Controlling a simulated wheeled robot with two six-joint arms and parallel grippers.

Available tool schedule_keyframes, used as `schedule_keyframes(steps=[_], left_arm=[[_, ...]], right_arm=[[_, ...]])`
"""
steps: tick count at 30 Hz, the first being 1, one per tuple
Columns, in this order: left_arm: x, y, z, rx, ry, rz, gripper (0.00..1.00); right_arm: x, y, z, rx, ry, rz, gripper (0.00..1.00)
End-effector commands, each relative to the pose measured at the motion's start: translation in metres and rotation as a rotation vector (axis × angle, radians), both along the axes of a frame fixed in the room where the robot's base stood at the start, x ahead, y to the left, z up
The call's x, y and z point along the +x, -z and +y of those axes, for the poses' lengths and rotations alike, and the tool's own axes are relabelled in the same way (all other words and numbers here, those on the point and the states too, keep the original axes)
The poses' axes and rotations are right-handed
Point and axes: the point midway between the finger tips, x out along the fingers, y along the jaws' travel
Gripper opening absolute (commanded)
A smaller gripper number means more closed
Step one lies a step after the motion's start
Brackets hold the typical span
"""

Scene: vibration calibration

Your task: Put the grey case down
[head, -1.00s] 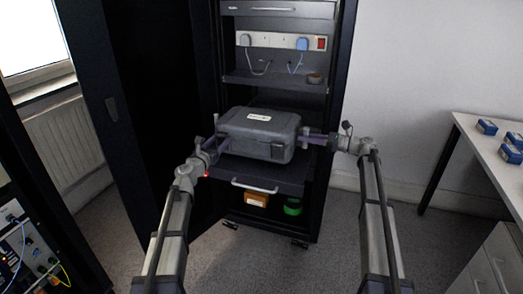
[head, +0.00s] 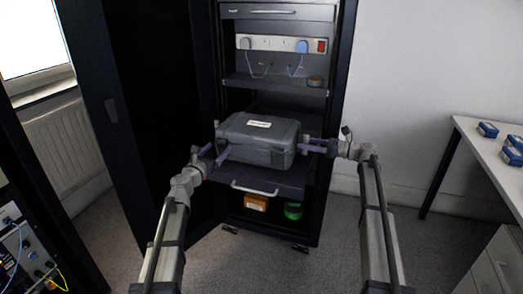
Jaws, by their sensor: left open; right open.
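The grey case (head: 258,140) is closed, with a white label on its lid. It rests on the pulled-out dark shelf (head: 262,178) of the black cabinet. My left gripper (head: 222,154) is open at the case's left side, with its purple fingers close to the case. My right gripper (head: 305,145) is open at the right side, its fingers pointing at the case. Whether the fingertips touch the case is too small to tell.
The cabinet's black door (head: 150,110) stands open at the left. A power strip (head: 282,44) with plugs is above, and a roll (head: 315,82) lies on the upper shelf. An orange box (head: 256,202) and a green roll (head: 293,210) are below. A white table (head: 490,150) stands right.

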Motion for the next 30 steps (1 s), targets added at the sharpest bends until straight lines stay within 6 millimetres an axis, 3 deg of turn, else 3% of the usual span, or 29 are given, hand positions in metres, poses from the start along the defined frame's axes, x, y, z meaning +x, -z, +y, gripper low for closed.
schedule_keyframes(steps=[3, 12, 18, 25, 30], left_arm=[[-0.030, 0.000, 0.009, 0.000, -0.003, 0.000, 0.87], [-0.078, 0.000, 0.027, 0.000, -0.001, 0.000, 0.87], [-0.092, 0.000, 0.032, 0.000, 0.000, 0.000, 0.87], [-0.093, 0.000, 0.033, 0.000, 0.001, 0.000, 0.87], [-0.093, 0.000, 0.032, 0.000, 0.001, 0.000, 0.87]], right_arm=[[0.000, 0.000, 0.000, 0.000, 0.000, 0.000, 0.54], [0.000, 0.000, 0.000, 0.000, 0.001, 0.000, 0.54], [0.000, 0.000, 0.000, 0.000, 0.001, 0.000, 0.54], [0.000, 0.000, -0.002, 0.000, 0.001, 0.000, 0.54], [-0.007, 0.000, -0.021, 0.000, 0.003, 0.000, 0.54]])
